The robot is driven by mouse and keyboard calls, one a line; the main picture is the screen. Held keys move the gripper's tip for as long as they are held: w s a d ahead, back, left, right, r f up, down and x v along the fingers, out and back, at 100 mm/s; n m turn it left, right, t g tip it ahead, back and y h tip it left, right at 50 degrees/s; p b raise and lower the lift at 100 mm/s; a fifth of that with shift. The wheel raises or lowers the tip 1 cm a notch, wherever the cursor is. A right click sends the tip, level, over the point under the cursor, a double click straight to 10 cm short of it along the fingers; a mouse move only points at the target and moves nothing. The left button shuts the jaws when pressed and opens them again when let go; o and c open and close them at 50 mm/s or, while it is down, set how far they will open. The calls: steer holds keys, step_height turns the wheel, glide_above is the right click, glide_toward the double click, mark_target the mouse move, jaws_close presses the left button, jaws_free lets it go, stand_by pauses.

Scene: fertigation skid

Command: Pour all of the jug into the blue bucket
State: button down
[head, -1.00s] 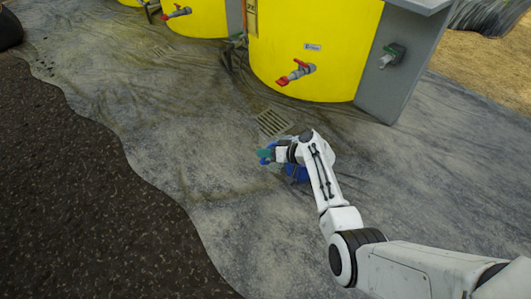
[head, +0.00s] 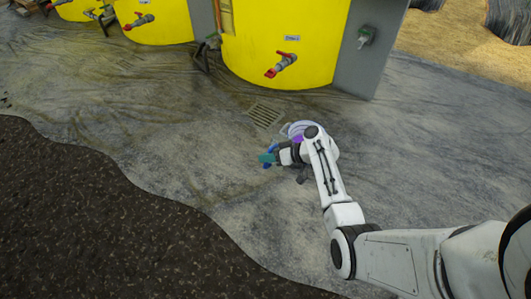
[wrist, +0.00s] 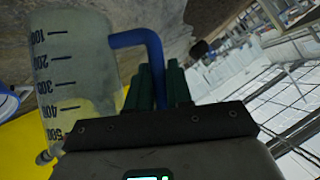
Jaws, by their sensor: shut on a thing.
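The jug (wrist: 78,65) is a translucent measuring jug with dark marks. It fills the left of the wrist view. Its blue handle (wrist: 150,48) runs to the green fingers of my gripper (wrist: 160,85), which are shut on it. Whether the jug holds liquid is hard to tell. In the head view my gripper (head: 267,158) is low over the floor, with bits of blue handle beside it. A blue-and-white edge (wrist: 8,103) shows left in the wrist view, perhaps a bucket. No blue bucket is clear in the head view.
A yellow tank (head: 285,35) with a red-handled valve (head: 282,64) stands behind, beside a grey panel (head: 366,45). Dark rough ground (head: 90,210) is at lower left. Open floor lies to the right.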

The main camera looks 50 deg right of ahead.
steer(key=shift+a+f+n+h+p, duration=0.2)
steer(key=shift+a+n+h+p, duration=0.3)
steer(key=shift+a+h, duration=0.25)
steer(key=shift+a+f+n+h+p, duration=0.15)
steer(key=shift+a+n+h+p, duration=0.35)
steer(key=shift+a, duration=0.35)
steer(key=shift+a+f+n+h+p, duration=0.2)
steer(key=shift+a+n+h+p, duration=0.25)
steer(key=shift+a+h, duration=0.3)
